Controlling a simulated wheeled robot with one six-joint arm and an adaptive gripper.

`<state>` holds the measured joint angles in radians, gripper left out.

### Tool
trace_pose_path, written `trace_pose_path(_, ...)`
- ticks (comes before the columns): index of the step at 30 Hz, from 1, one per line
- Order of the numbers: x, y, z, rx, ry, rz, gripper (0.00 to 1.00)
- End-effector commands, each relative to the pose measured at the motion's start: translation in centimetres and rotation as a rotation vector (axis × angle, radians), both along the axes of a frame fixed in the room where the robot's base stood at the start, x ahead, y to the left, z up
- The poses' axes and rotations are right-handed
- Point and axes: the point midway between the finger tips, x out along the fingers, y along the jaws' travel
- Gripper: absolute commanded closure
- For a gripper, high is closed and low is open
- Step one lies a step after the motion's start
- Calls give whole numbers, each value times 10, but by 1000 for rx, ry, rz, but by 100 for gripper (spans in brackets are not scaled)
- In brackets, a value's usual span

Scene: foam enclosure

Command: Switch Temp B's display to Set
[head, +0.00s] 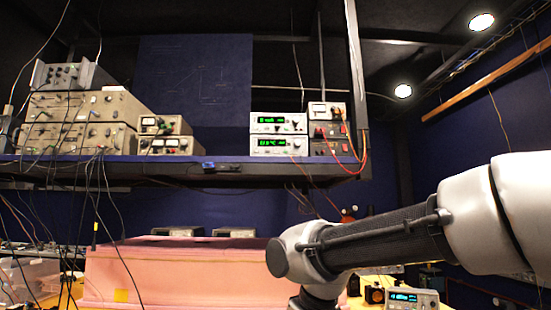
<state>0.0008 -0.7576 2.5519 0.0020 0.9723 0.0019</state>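Two stacked white instruments with lit green displays stand on the shelf at the right: an upper one (278,123) and a lower one (279,145). The lower display seems to end in °C; the upper reading is too small to be sure of. Another instrument (411,298) with a cyan display sits low at the bottom right, partly cut off by the frame. No name labels are legible, so I cannot tell which is Temp B or what its display is set to. My arm enters from the right and bends down out of the bottom edge. My gripper is out of view.
The dark shelf (230,172) also carries older grey instruments (82,105) at the left and small meter units (165,146). Cables hang from its front. A pink foam block (180,270) stands below, left of my arm.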

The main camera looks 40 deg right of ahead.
Motion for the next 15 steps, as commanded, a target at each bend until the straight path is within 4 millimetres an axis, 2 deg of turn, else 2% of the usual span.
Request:
trace_pose_path(1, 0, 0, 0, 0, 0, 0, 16)
trace_pose_path(2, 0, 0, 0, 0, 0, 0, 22)
trace_pose_path(15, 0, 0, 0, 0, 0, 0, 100)
